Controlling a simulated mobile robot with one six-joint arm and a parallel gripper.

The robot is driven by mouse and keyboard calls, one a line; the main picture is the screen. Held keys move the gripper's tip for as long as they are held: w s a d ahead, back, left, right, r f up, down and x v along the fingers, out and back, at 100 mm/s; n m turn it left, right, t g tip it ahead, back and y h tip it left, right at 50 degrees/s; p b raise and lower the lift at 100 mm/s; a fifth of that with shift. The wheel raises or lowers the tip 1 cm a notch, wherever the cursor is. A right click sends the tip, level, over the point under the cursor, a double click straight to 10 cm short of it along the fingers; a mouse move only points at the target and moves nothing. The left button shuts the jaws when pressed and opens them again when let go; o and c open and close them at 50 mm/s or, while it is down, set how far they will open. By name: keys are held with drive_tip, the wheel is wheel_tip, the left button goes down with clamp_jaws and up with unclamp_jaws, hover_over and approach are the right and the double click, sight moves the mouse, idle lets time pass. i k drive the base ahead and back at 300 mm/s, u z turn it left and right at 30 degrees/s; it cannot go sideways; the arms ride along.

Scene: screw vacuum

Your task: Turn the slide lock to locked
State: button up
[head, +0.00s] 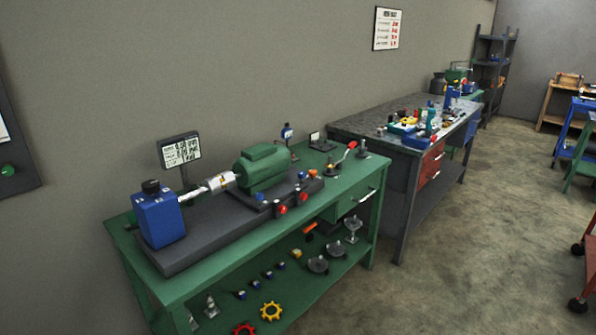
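A green workbench (213,270) stands against the wall and carries a dark grey base (205,235). On the base are a blue box with a black cap (161,219), a silver cylinder (222,181) and a green motor-like housing (262,167). Red knobs (282,210) sit along the base's front edge, one more (304,197) further right. A red-handled lever (347,153) stands at the bench's right end. I cannot tell which part is the slide lock or how it is set. My gripper is not in view.
Gears, flanges and small parts lie on the bench's lower shelf (290,290). A small sign (181,151) stands behind the base. A dark bench (380,125) with red drawers (431,163) and cluttered tools is to the right. The floor (480,220) in front is clear.

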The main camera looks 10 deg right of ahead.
sight(313, 173)
drive_tip(key=z, duration=0.3)
drive_tip(key=i, duration=1)
drive_tip(key=u, duration=0.3)
